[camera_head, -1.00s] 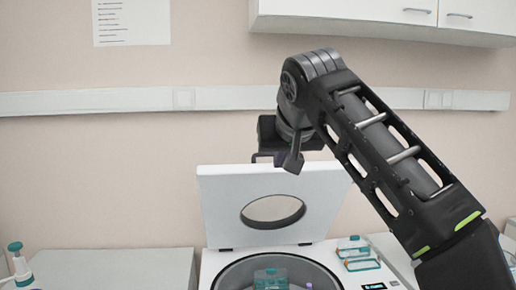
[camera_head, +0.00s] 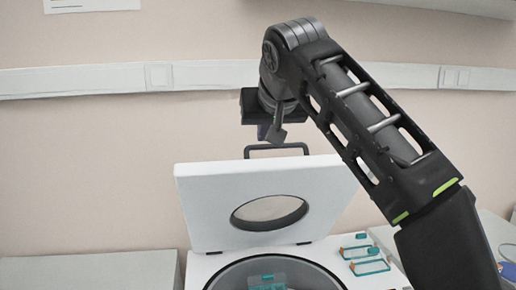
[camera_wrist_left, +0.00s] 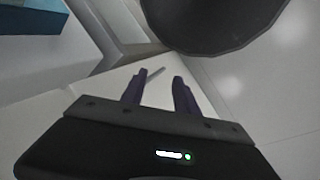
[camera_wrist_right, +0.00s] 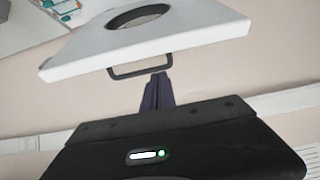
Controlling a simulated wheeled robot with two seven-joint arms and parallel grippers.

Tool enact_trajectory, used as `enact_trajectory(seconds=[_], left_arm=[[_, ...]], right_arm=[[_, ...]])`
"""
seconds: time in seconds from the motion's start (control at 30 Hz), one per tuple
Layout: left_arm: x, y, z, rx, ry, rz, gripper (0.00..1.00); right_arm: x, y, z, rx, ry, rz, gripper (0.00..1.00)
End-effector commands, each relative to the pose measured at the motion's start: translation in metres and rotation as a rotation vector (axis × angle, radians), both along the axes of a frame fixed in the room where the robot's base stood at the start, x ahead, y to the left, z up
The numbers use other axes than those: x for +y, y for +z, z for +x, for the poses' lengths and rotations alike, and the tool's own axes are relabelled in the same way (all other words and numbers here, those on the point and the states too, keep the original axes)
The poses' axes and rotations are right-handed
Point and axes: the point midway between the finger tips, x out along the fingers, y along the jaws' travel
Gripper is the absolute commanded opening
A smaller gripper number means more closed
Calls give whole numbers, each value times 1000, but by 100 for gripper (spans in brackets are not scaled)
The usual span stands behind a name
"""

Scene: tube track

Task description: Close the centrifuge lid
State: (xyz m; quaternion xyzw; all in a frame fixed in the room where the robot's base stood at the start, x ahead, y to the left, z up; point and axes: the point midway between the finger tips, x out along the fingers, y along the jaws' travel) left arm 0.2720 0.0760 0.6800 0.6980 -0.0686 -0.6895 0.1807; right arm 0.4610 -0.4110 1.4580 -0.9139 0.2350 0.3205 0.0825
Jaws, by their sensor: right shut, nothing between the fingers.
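The centrifuge (camera_head: 217,270) stands on the bench with its white lid (camera_head: 330,185) raised, showing a round window (camera_head: 270,212). A dark handle (camera_head: 277,147) sticks up from the lid's top edge. My right gripper (camera_head: 268,132) is just above the handle, apart from it. In the right wrist view the shut, empty right fingers (camera_wrist_right: 158,80) point at the handle (camera_wrist_right: 140,68) and the lid (camera_wrist_right: 180,30), close to the handle's end. My left gripper (camera_wrist_left: 158,78) shows only in the left wrist view, its fingers apart with nothing clearly between them.
Teal-framed racks (camera_head: 360,252) lie on the centrifuge's right side, and a teal item sits inside the bowl (camera_head: 268,282). A wall rail (camera_head: 100,80) runs behind the lid. A pale box or counter (camera_head: 95,270) stands at left.

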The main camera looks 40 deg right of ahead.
Motion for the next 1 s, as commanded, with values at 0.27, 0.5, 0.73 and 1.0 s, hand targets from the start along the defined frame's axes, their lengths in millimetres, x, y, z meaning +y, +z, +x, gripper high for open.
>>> enact_trajectory(seconds=[0.27, 0.5, 0.73, 1.0], left_arm=[[0, 0, 0, 0, 0, 0, 36], [0, 2, 0, 0, 0, 0, 36], [0, 6, 0, 1, 1, 1, 36], [0, 6, -1, 3, 0, 2, 36]], right_arm=[[-7, -11, 11, 3, -2, 1, 0], [-21, -36, 38, 5, -2, 1, 0], [-34, -56, 61, 3, -1, 1, 0], [-38, -63, 68, 1, -1, 1, 0]])
